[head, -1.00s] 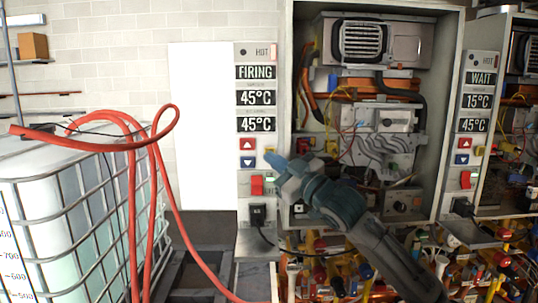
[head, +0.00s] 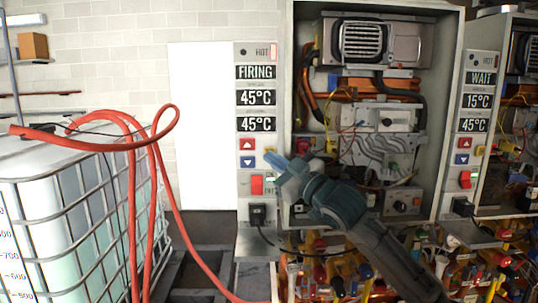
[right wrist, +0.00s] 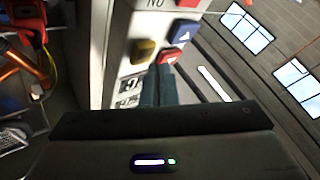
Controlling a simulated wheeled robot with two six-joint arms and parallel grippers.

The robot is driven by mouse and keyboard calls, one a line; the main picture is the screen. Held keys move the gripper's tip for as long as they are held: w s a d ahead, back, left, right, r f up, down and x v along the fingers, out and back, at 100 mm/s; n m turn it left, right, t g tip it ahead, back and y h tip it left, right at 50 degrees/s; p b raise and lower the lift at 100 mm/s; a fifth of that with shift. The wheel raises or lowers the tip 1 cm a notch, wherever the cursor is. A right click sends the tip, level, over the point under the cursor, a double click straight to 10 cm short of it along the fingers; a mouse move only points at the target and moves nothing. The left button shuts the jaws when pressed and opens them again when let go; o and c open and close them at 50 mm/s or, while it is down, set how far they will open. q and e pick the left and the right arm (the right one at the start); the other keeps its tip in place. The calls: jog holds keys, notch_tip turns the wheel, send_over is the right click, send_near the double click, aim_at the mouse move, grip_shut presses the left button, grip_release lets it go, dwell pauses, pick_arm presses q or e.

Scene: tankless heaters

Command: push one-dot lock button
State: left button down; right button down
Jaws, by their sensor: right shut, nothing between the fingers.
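The control panel (head: 243,215) of the left heater has one dark dot at its top left and reads FIRING with two 45°C displays. Its yellow button (head: 269,150), which I take as the lock button, is beside the red up-arrow button (head: 247,144) and partly hidden by my right gripper (head: 273,160). The gripper is shut and empty, its tips just at or below the yellow button. In the right wrist view, the yellow button (right wrist: 143,51) is left of the red arrow button (right wrist: 172,57), just beyond my fingers (right wrist: 158,86). I cannot tell whether they touch. My left gripper is out of view.
A red rocker switch (head: 257,185) and a black plug (head: 258,212) are below the buttons. The open heater cabinet (head: 450,100) stands to the right, with a second panel (head: 472,190) beyond. A caged tank (head: 80,215) and red hose (head: 180,220) are at left.

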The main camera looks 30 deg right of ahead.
dwell(0.3)
jog(key=shift+w+d+p, duration=0.25)
jog(key=shift+w+p, duration=0.15)
jog(key=shift+p, duration=0.05)
jog(key=shift+w+d+p, duration=0.15)
jog(key=shift+w+p, duration=0.05)
jog(key=shift+p, duration=0.1)
dwell(0.4)
jog(key=shift+s+a+b, duration=0.35)
jog(key=shift+s+b, duration=0.15)
jog(key=shift+s, duration=0.1)
